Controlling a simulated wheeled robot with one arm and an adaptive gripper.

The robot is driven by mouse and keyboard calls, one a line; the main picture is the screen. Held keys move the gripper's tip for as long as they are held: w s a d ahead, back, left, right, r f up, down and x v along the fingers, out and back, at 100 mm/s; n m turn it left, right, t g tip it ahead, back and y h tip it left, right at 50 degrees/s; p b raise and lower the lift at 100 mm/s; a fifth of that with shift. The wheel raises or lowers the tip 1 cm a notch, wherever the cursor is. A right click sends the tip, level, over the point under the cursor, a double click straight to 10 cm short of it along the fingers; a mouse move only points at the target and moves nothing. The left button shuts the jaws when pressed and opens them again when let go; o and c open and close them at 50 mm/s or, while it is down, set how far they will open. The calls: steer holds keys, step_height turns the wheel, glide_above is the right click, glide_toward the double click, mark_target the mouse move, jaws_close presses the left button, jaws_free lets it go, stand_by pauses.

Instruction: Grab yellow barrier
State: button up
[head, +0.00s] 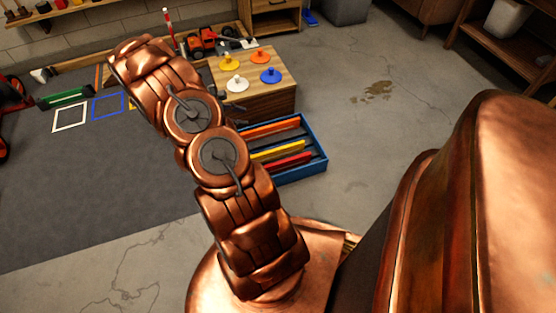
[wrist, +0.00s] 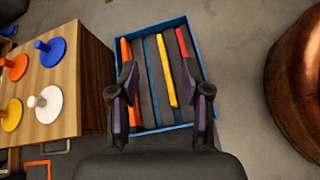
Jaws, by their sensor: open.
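The yellow barrier (wrist: 167,72) is a long thin bar lying in a blue tray (wrist: 148,27) on the floor. In the wrist view it lies lengthwise between an orange bar (wrist: 125,52) on the left and a red bar (wrist: 181,42) on the right. My gripper (wrist: 163,78) is open and empty above the tray, with its two fingers spread to either side of the yellow barrier in the picture. No contact is visible. In the head view the yellow barrier (head: 277,151) shows right of my arm, which hides my gripper and part of the tray.
A wooden box (wrist: 88,80) with coloured pegged discs on top stands directly left of the tray in the wrist view. Square floor outlines (head: 108,106) and a green bar (head: 64,97) lie at the left. Bare concrete lies right of the tray.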

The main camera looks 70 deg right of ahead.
mark_target(277, 149)
steer(key=s+d+f+n+b, duration=0.1)
steer(key=d+f+b, duration=0.1)
steer(key=f, duration=0.5)
steer(key=s+d+f+n+b, duration=0.1)
steer(key=d+f+b, duration=0.1)
steer(key=f, duration=0.6)
steer(key=s+d+f+n+b, duration=0.1)
steer(key=s+d+f+b, duration=0.1)
steer(key=f, duration=0.6)
steer(key=shift+f+h+b, duration=0.2)
steer(key=shift+h+b, duration=0.2)
steer(key=shift+b, duration=0.35)
steer(key=shift+s+d+f, duration=0.1)
steer(key=shift+s+f, duration=0.1)
steer(key=shift+f, duration=0.1)
steer(key=shift+b+x, duration=0.55)
steer(key=shift+x, duration=0.5)
steer(key=shift+w+f+b+x, duration=0.15)
steer(key=shift+b+x, duration=0.35)
steer(key=shift+x, duration=0.4)
steer(key=shift+w+f+b+x, duration=0.1)
steer(key=shift+b+x, duration=0.45)
steer(key=shift+x, duration=0.35)
steer(key=shift+w+f+b+x, duration=0.15)
steer(key=shift+b+x, duration=0.35)
steer(key=shift+x, duration=0.35)
jaws_close()
steer(key=shift+r, duration=0.1)
